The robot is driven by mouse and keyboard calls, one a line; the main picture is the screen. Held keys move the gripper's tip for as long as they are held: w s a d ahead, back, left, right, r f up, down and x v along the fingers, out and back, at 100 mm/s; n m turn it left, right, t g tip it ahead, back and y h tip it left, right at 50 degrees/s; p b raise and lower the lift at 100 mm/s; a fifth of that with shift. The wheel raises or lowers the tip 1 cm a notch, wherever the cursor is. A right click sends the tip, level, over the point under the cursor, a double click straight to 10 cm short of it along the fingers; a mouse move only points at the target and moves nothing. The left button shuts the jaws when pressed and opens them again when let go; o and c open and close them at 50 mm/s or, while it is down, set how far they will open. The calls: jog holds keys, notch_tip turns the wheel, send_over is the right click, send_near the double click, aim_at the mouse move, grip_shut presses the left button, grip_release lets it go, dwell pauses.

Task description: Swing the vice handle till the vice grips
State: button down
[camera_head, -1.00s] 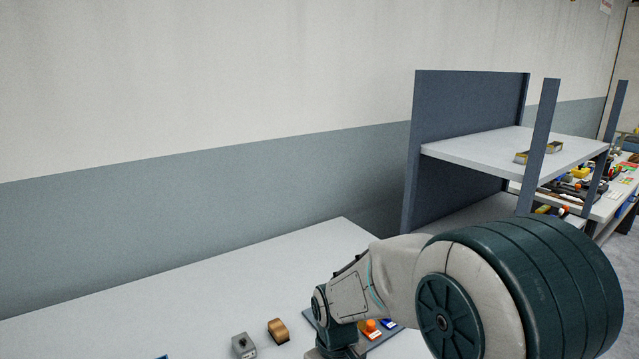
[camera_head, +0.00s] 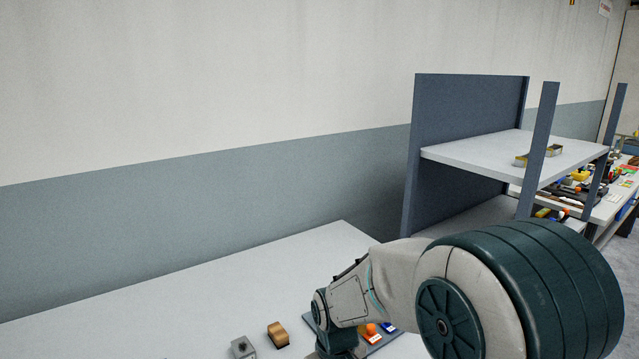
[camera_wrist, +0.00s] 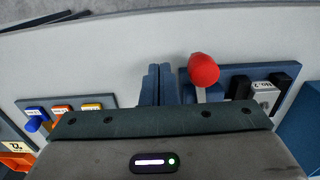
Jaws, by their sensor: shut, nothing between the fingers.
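In the wrist view my gripper (camera_wrist: 159,70) is shut and empty, its two dark fingers side by side. Just right of the fingertips is a red ball knob (camera_wrist: 203,69) on a pale stem, in front of a dark blue plate (camera_wrist: 228,76). I cannot tell whether this knob belongs to the vice handle. The finger and the knob look apart in the picture. No vice jaws can be made out; my gripper body hides the lower part of the wrist view. In the head view my arm hides the gripper.
A board with blue, orange and yellow labelled parts (camera_wrist: 62,109) lies left of my fingers. A black-and-white labelled part (camera_wrist: 265,92) stands right. On the bench (camera_head: 200,295) are a grey block (camera_head: 243,348) and a brown block (camera_head: 278,335). A shelf unit (camera_head: 465,150) stands behind my arm.

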jog(key=shift+s+a, duration=0.6)
jog(key=shift+a, duration=0.05)
dwell(1.4)
jog(key=shift+w+d, duration=0.7)
jog(key=shift+d, duration=0.05)
dwell(0.5)
notch_tip(320, 180, up, 7)
jog(key=p, duration=0.5)
dwell(0.5)
jog(key=s+d+r+m+t, duration=0.3)
jog(key=s+d+r+m, duration=0.3)
jog(key=s+d+r, duration=0.4)
jog(key=s+d, duration=0.2)
jog(key=s, duration=0.1)
jog(key=shift+r+m, duration=0.2)
jog(key=shift+m, duration=0.2)
